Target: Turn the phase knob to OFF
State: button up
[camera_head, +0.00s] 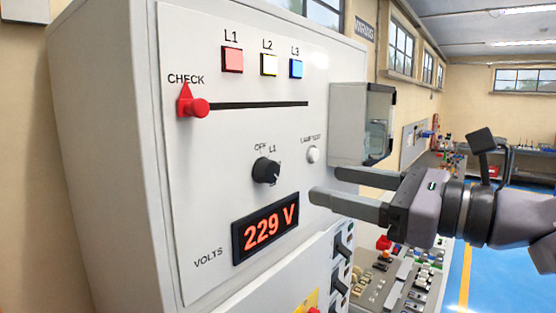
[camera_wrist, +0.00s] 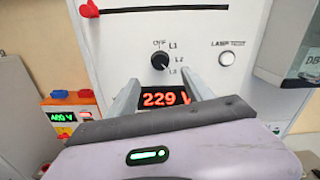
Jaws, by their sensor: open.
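The black phase knob (camera_head: 266,170) is on the white panel above the voltage display. It also shows in the wrist view (camera_wrist: 160,61), with OFF, L1, L2 and L3 marked around it. Its pale pointer mark appears to face lower right, towards L3. The red-digit display (camera_head: 265,228) reads 229 V. My gripper (camera_head: 325,184) is open and empty, to the right of the knob in the head view and apart from it. In the wrist view its two fingers (camera_wrist: 160,84) point at the panel just below the knob, on either side of the display.
A red slider knob (camera_head: 193,107) stands at CHECK, left of a dark slot. A white lamp test button (camera_head: 313,155) sits right of the phase knob. A grey box (camera_head: 362,123) juts out beside the panel. Switches (camera_head: 341,260) lie below.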

aim_at(273, 172)
jog(key=p+x, duration=0.1)
jog(key=x, duration=1)
jog(key=shift+w+a, duration=0.25)
jog(key=shift+a, duration=0.05)
jog(key=shift+c, duration=0.5)
grip_shut()
